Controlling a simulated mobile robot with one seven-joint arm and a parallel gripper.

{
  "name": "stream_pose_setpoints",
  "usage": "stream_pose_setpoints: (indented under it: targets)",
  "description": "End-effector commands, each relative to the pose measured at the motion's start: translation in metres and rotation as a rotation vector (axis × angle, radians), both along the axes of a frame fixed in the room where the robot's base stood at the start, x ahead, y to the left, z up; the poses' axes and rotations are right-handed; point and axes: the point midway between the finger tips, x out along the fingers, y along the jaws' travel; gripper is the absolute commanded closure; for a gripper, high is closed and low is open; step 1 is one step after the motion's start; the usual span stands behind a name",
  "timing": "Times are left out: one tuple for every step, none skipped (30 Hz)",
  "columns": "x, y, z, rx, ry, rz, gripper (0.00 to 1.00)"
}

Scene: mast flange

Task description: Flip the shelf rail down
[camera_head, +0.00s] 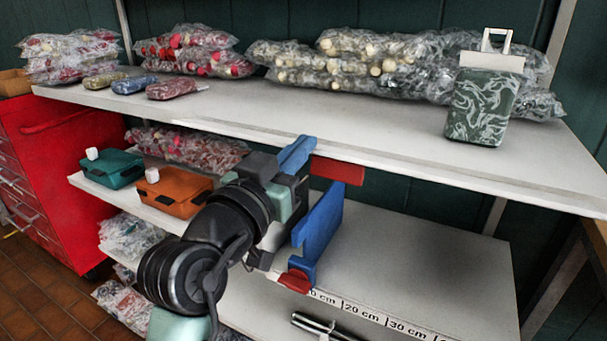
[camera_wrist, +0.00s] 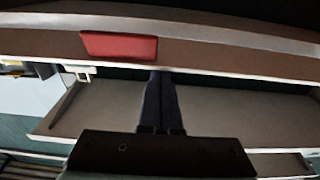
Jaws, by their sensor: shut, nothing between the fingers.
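The upper shelf (camera_head: 300,139) has a long pale front edge. A red plate (camera_head: 337,170) is just below this edge in the head view; in the wrist view a red plate (camera_wrist: 118,45) lies along the band. I cannot tell clearly which strip is the rail or how it is tilted. My gripper (camera_wrist: 161,72) is shut and empty, its dark blue fingers pointing toward the shelf gap, right of the red plate. Contact cannot be seen.
A green patterned canister (camera_head: 481,108) and bagged goods (camera_head: 370,65) stand on the upper shelf. Teal (camera_head: 112,168) and orange cases (camera_head: 175,192) are on the shelf below, at left. A red drawer cabinet (camera_head: 60,160) stands far left. The lower shelf at right (camera_head: 430,270) is largely clear.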

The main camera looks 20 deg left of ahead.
Motion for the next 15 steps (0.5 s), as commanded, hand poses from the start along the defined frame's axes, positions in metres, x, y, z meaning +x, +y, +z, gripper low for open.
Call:
stream_pose_setpoints:
  targets:
    - [-0.0004,-0.0009,-0.0150,-0.004,-0.031,-0.002,1.00]
    - [-0.0007,-0.0010,-0.0160,-0.004,-0.051,-0.002,1.00]
    - [-0.0013,-0.0007,-0.0174,-0.004,-0.075,-0.001,1.00]
    - [-0.0017,-0.0005,-0.0183,-0.006,-0.093,-0.002,1.00]
    - [-0.0021,-0.0002,-0.0192,-0.007,-0.111,-0.001,1.00]
    - [-0.0025,-0.0003,-0.0203,-0.007,-0.132,-0.001,1.00]
    - [-0.0026,-0.0005,-0.0210,-0.009,-0.148,-0.002,1.00]
    - [-0.0028,-0.0006,-0.0220,-0.008,-0.163,-0.001,1.00]
    - [-0.0034,-0.0008,-0.0216,-0.008,-0.175,-0.002,1.00]
    - [-0.0037,-0.0007,-0.0215,-0.006,-0.174,-0.002,1.00]
    - [-0.0039,-0.0004,-0.0221,-0.005,-0.172,-0.001,1.00]
    - [-0.0041,-0.0002,-0.0232,-0.006,-0.171,-0.001,1.00]
    - [-0.0042,0.0000,-0.0238,-0.007,-0.170,-0.001,1.00]
    - [-0.0042,0.0000,-0.0242,-0.007,-0.170,-0.001,1.00]
    - [-0.0044,0.0000,-0.0246,-0.006,-0.170,-0.001,1.00]
